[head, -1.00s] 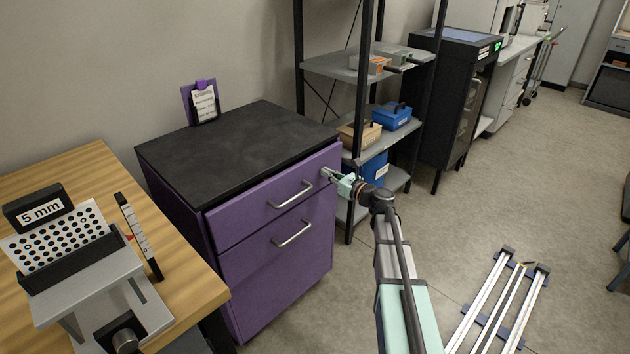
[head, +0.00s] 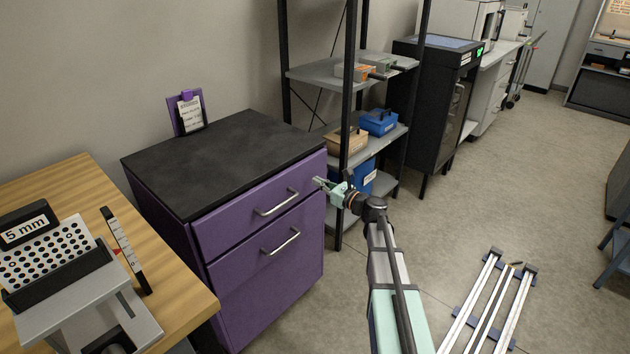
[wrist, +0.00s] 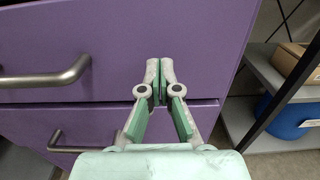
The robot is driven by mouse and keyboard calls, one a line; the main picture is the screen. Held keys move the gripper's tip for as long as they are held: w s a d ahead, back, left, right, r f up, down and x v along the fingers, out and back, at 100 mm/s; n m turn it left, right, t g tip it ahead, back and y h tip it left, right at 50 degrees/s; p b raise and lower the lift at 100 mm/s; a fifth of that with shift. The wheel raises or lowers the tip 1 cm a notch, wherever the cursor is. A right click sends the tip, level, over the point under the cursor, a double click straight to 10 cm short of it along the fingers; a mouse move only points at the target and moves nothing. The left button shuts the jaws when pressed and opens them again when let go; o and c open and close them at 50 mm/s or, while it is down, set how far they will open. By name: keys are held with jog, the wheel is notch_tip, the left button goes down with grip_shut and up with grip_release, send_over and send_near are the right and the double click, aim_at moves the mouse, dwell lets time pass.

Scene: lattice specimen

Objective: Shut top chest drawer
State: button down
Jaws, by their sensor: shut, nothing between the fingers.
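The purple chest (head: 160,206) with a black top (head: 225,160) stands against the wall. Its top drawer (head: 232,218) has a silver handle (head: 276,203), and its front stands slightly proud of the chest. The lower drawer (head: 265,282) looks flush. My gripper (head: 318,182) is at the right part of the top drawer's front, right of the handle. In the wrist view my gripper (wrist: 160,68) has its fingers together, with tips at the drawer front (wrist: 205,40); whether they touch it is unclear. The handle shows at the left there (wrist: 50,78).
A shelf rack (head: 345,75) with blue and tan boxes stands just right of the chest. A wooden table (head: 180,275) with a perforated specimen stand is at left. A metal rail frame (head: 490,305) lies on the floor at right. Floor in the middle right is free.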

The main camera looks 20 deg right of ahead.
jog(key=v, duration=1.1)
jog(key=shift+s, duration=0.2)
jog(key=s+a+f+n+g+h+p, duration=0.1)
jog(key=s+a+f+n+g, duration=0.25)
jog(key=s+f+n, duration=0.4)
jog(key=s+a+f+n+g+h+p, duration=0.1)
jog(key=s+a+f+n+g, duration=0.3)
jog(key=f, duration=0.6)
jog(key=s+a+f+n+g+h+p, duration=0.1)
jog(key=s+a+f+n+g+p, duration=0.15)
jog(key=s+f+n+g, duration=0.4)
jog(key=s+a+f+n+g+h+p, duration=0.1)
jog(key=s+f+n+g+h+p, duration=0.1)
jog(key=s, duration=0.9)
jog(key=s+a+f+n+g+h+p, duration=0.2)
jog(key=s+f+n+g, duration=0.1)
jog(key=s, duration=0.9)
jog(key=s+a+f+n+g+h+p, duration=0.2)
jog(key=s+n, duration=0.4)
jog(key=s, duration=0.5)
notch_tip(320, 180, down, 3)
jog(key=shift+s+a+r+g+p, duration=0.15)
jog(key=shift+s+a+g+p, duration=0.15)
jog(key=shift+g+p, duration=0.15)
